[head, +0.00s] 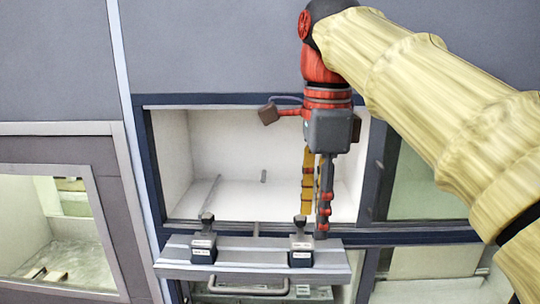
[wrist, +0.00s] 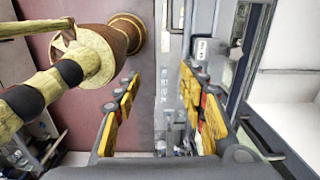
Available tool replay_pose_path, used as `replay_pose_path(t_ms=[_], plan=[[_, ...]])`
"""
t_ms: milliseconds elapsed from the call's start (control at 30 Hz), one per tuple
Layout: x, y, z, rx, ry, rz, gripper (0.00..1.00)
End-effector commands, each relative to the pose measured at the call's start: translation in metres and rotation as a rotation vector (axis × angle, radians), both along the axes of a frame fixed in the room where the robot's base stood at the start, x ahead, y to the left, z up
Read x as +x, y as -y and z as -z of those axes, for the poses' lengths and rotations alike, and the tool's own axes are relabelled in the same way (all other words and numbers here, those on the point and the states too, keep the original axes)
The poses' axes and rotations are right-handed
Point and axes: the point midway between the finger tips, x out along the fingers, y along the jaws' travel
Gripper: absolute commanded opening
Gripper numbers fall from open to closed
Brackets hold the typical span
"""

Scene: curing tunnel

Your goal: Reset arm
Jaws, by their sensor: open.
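My gripper (head: 314,218) hangs from my arm, pointing down, in front of an open white compartment (head: 230,135) in the head view. Its fingers look empty. In the wrist view the two yellow-padded fingers of my gripper (wrist: 158,80) stand wide apart with nothing between them. The fingertips show close to the right-hand dark clamp (head: 301,250) on a grey ledge (head: 252,272). I cannot tell whether they touch it.
A second dark clamp (head: 204,246) stands on the ledge to the left, with a bar handle (head: 248,289) below. A framed window (head: 60,225) is at left, and another opening (head: 425,180) is at right. The wall above the compartment is plain.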

Motion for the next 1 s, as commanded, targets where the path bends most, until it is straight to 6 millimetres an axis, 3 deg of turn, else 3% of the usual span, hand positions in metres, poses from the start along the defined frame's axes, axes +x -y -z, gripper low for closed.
replay_pose_path(t_ms=[267,467,567,1000], plan=[[-0.005,0.011,0.046,0.004,0.034,-0.121,0.41],[-0.012,0.024,0.096,0.001,0.077,-0.258,0.41],[-0.018,0.033,0.134,-0.005,0.109,-0.358,0.41],[-0.061,0.078,0.354,-0.127,0.280,-0.926,0.41]])
